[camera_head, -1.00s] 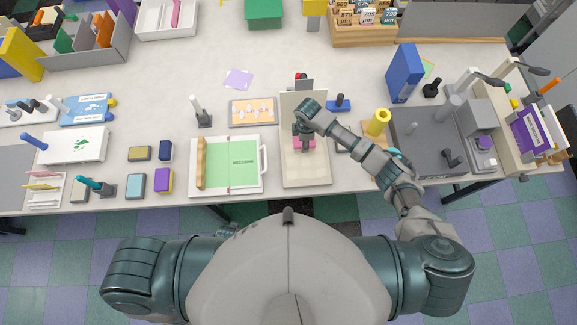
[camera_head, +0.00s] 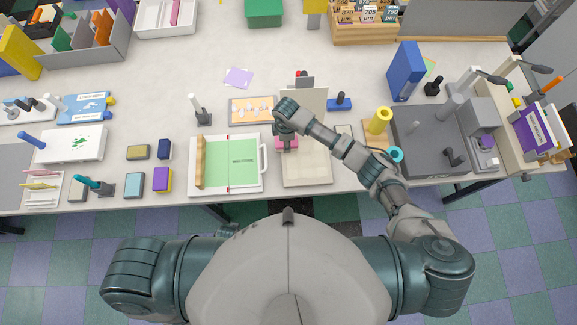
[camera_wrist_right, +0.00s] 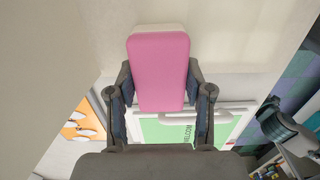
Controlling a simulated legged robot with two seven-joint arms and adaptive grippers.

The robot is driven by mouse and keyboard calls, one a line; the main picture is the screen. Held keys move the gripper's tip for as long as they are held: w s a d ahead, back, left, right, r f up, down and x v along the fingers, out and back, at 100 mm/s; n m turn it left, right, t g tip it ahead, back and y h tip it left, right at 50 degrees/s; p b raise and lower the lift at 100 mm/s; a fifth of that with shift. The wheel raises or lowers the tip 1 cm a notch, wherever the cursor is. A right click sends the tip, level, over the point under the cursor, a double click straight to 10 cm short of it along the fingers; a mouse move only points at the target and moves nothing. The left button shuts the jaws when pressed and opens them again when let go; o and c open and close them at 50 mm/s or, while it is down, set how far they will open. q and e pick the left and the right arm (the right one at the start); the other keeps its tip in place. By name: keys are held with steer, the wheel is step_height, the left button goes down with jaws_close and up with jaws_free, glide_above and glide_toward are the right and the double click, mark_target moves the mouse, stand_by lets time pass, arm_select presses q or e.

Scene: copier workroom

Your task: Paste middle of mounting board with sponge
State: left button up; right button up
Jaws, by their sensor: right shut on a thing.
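The cream mounting board (camera_head: 308,172) stands out as a pale upright-running panel at the table's front middle, and its pale surface likely fills the upper part of the right wrist view (camera_wrist_right: 230,35). My right gripper (camera_head: 287,138) is shut on a pink sponge (camera_wrist_right: 158,60) with a white layer at its far end. In the head view the sponge (camera_head: 279,143) shows as pink edges beneath the gripper, over the board's left edge. Whether the sponge touches the board is hard to tell.
A yellow spool (camera_head: 379,121) and a grey machine (camera_head: 425,140) are on the right. The table behind the tray is fairly clear.

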steer(key=shift+d, duration=0.1)
steer(key=d+p, duration=0.2)
steer(key=d, duration=0.4)
steer(key=shift+w, duration=0.2)
steer(key=shift+d, duration=0.55)
steer(key=d, duration=0.5)
steer(key=shift+w+d, duration=0.3)
steer(key=shift+d, duration=0.5)
steer(key=shift+w+a, duration=0.1)
steer(key=shift+a, duration=0.05)
